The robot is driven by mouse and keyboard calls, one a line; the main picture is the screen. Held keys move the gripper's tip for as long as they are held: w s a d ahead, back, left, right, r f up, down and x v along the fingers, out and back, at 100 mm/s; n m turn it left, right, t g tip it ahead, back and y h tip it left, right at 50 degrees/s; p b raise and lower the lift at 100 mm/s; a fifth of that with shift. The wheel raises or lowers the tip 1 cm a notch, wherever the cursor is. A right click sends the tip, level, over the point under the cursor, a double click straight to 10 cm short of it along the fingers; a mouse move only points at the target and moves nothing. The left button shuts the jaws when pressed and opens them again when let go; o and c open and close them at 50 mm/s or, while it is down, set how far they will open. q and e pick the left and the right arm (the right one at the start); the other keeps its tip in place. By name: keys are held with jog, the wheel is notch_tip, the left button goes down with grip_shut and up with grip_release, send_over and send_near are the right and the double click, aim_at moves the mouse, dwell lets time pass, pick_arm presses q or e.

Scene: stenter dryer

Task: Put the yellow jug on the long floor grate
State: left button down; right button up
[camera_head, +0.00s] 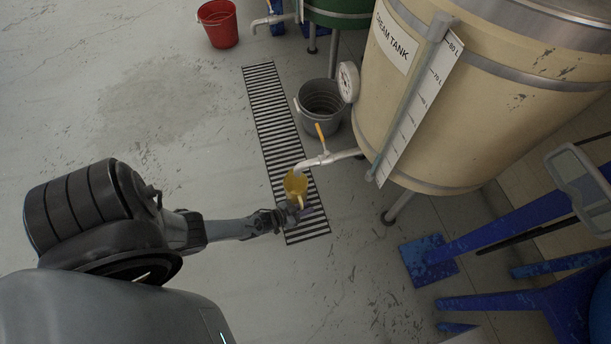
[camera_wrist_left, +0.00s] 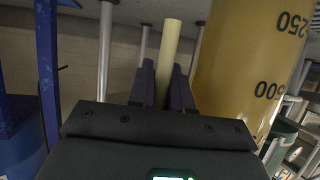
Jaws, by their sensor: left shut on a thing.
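The yellow jug (camera_head: 296,182) is in the head view below the spout of the cream tank, in front of the long floor grate (camera_head: 267,108) near its lower end. I cannot tell its height above the grate. My left gripper (camera_head: 292,211) is at the jug's near side. In the left wrist view, its two dark fingers (camera_wrist_left: 166,85) are closed around the pale yellow handle (camera_wrist_left: 170,45). The yellow jug body (camera_wrist_left: 245,75) with dark volume marks fills the right of that view. My right gripper is not in view.
The cream tank (camera_head: 470,110) stands right of the grate, its white spout (camera_head: 330,158) reaching over it. A grey bucket (camera_head: 320,105) stands beside the grate, and a red bucket (camera_head: 218,25) at the back. Blue metal legs (camera_head: 490,235) are at right. Floor left of the grate is clear.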

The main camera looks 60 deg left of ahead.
pick_arm(q)
notch_tip(320, 180, down, 4)
jog(key=b, duration=0.3)
jog(key=shift+r, duration=0.1)
jog(key=c, duration=1.5)
grip_release()
jog(key=shift+f, duration=0.2)
jog(key=o, duration=0.4)
jog(key=shift+o, duration=0.2)
jog(key=shift+r, duration=0.15)
jog(key=p+v, duration=0.5)
jog(key=v, duration=0.7)
jog(key=shift+p, duration=0.3)
